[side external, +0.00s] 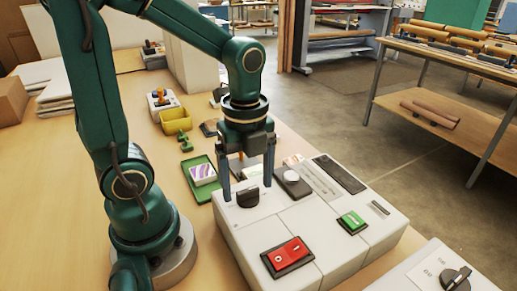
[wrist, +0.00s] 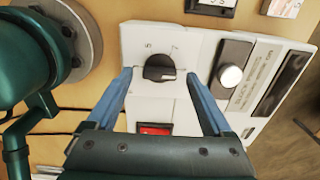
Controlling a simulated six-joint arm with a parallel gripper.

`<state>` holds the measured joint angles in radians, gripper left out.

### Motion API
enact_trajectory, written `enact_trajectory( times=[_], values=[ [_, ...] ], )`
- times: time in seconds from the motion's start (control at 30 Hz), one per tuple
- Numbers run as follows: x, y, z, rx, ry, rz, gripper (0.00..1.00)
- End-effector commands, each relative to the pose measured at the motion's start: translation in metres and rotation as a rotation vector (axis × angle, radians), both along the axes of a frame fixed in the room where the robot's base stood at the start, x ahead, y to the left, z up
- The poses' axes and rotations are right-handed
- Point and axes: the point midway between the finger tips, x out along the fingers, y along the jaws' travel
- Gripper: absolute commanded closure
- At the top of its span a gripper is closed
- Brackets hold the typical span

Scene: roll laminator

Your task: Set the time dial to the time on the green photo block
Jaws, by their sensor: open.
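The black dial (side external: 248,197) sits on the white laminator's top near its left end. It also shows in the wrist view (wrist: 159,68), with small marks printed around it, too small to read surely. A pale pointer line on the knob faces right in that view. My gripper (side external: 247,191) is open, pointing down, with one finger on each side of the dial. In the wrist view, the blue fingers (wrist: 159,75) stand apart from the knob with gaps on both sides. A block with a purple striped picture (side external: 203,174) lies in a green tray; its time is not readable.
The laminator also carries a red switch (side external: 287,254), a green switch (side external: 352,222) and a round white knob (side external: 292,176) on a dark plate. A green tray (side external: 190,168) and yellow bin (side external: 176,119) stand behind left. Another white device (side external: 430,272) is at front right.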

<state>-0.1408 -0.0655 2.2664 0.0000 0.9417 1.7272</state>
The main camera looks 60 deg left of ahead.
Motion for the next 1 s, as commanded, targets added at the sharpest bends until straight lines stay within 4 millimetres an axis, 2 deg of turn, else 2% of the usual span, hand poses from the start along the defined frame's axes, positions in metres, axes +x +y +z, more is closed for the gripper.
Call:
enact_trajectory(
  times=[0.33,0.77,0.93,1.0],
  values=[
    [0.001,0.000,0.040,0.001,-0.005,-0.001,0.15],
    [0.000,0.000,0.046,0.001,-0.004,-0.003,0.15],
    [-0.004,-0.006,0.056,0.009,-0.069,-0.025,0.15],
    [-0.009,-0.009,0.061,0.010,-0.120,0.016,0.15]
  ],
)
